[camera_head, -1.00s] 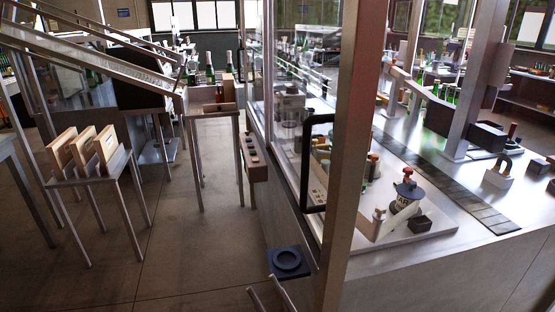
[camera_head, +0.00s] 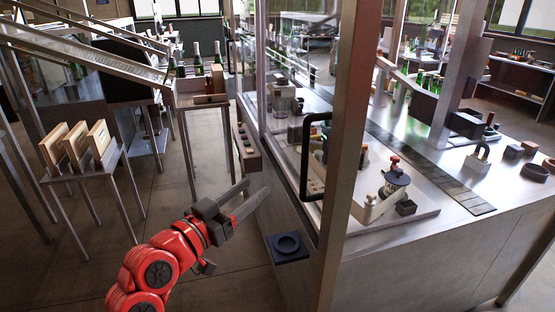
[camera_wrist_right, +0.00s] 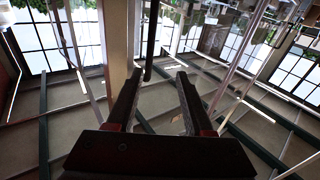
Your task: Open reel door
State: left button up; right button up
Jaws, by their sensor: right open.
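The door is a clear panel (camera_head: 285,150) on the side of the machine enclosure, beside a brown metal post. A black D-shaped handle (camera_head: 305,165) stands on it, and the door looks closed. My right gripper (camera_head: 258,187), on a red arm, is open and empty, to the left of the handle and apart from it. In the right wrist view the open fingers (camera_wrist_right: 160,75) point towards a dark upright bar (camera_wrist_right: 151,40), which looks like the handle. My left gripper is not in view.
The brown post (camera_head: 345,150) stands just right of the handle. A dark blue pad (camera_head: 287,248) sticks out low on the machine's side. A button box (camera_head: 246,148) is fixed to the left. A stand with wooden boxes (camera_head: 78,145) is at far left. The floor between is clear.

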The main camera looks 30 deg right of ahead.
jog(key=s+m, duration=0.1)
jog(key=p, duration=0.6)
send_near(303, 163)
jog(key=shift+g, duration=0.4)
jog(key=x, duration=0.9)
jog(key=shift+w+d+r, duration=0.2)
jog(key=shift+w+d, duration=0.1)
jog(key=shift+w+d+f, duration=0.1)
jog(key=shift+w+d, duration=0.1)
jog(key=shift+d, duration=0.3)
grip_shut()
